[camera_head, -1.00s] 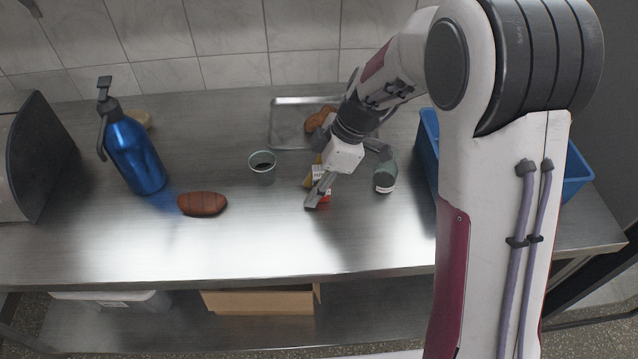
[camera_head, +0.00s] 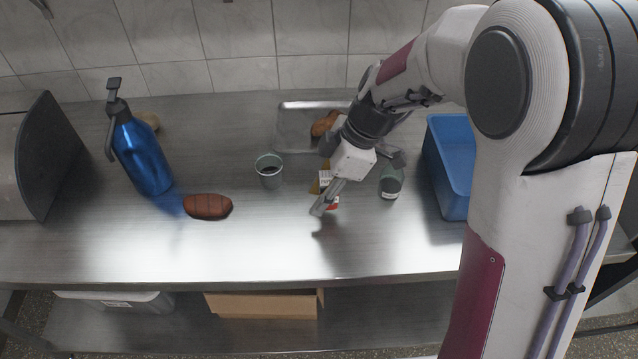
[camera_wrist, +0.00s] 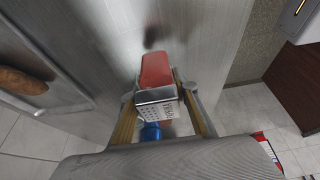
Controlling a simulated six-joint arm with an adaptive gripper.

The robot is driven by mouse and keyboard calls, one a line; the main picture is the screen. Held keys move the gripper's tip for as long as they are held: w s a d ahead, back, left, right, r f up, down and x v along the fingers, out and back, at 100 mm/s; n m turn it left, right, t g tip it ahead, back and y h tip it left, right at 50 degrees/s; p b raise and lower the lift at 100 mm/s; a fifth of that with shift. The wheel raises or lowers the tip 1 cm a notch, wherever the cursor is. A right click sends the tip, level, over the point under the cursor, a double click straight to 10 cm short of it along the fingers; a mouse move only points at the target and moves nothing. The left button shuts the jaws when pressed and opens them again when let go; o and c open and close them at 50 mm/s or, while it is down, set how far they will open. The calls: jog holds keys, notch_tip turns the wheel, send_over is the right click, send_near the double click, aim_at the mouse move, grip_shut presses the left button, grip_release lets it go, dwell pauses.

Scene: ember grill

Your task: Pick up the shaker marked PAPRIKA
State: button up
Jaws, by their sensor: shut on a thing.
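A shaker with a red body and a perforated metal cap (camera_wrist: 157,97) is between the fingers of my gripper (camera_wrist: 160,112) in the wrist view. A green and dark shaker (camera_head: 391,182) stands to the right.
A steel tray (camera_head: 292,122) with a brown piece of food is behind my gripper. A cup (camera_head: 269,172), a scored brown food piece (camera_head: 207,207) and a blue pump bottle (camera_head: 144,158) stand left. A blue bin (camera_head: 450,165) is right. The front of the steel table (camera_head: 150,250) is clear.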

jog(key=s, duration=1.4)
jog(key=shift+s, duration=0.3)
